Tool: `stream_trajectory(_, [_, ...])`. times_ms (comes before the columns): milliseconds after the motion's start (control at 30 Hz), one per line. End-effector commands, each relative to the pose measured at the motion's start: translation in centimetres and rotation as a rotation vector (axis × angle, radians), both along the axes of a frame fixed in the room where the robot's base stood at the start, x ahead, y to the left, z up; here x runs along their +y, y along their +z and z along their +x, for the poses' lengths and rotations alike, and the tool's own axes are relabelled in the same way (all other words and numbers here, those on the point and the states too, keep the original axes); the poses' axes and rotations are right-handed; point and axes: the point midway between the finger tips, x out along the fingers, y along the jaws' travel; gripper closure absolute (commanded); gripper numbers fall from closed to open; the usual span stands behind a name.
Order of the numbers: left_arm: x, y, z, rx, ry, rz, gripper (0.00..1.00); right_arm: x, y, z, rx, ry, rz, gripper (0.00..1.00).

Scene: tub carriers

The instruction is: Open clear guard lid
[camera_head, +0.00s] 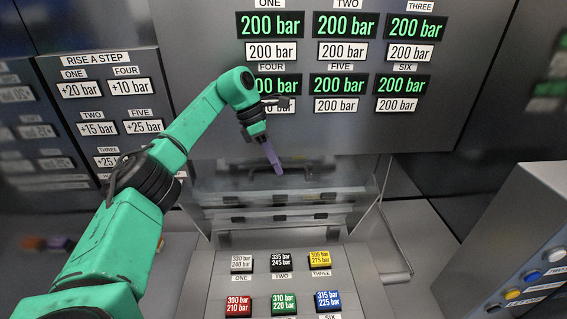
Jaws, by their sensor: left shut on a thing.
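The clear guard lid (255,208) is a see-through panel standing raised and tilted at the back of the button console (215,270). Dark strips run across it, and a dark handle-like bar shows near its top edge. My left gripper (273,162) reaches down from above to this top edge. Its narrow purple fingers are shut at the handle area of the lid; the exact contact is too small to see clearly. Coloured buttons, such as the red one (238,306) and the yellow one (319,259), lie in front of the lid. My right gripper is not in view.
A grey wall panel (200,40) with several green "200 bar" displays stands behind the lid. A "rise a step" panel (100,100) is at the left. A grey box (525,230) with coloured round buttons stands at the right.

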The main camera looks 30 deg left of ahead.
Motion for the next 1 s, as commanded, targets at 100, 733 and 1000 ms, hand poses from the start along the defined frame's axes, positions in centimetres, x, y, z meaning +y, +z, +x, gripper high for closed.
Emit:
stream_trajectory(100, [0.47, -0.60, 0.02, 0.023, 0.005, 0.004, 1.00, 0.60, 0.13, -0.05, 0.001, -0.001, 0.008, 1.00])
stream_trajectory(733, [0.46, -0.41, 0.07, 0.023, 0.003, -0.002, 0.53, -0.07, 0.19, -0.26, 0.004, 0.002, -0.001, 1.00])
stream_trajectory(1000, [0.37, -0.19, 0.10, 0.019, 0.001, -0.006, 0.53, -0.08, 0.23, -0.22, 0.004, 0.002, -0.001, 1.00])
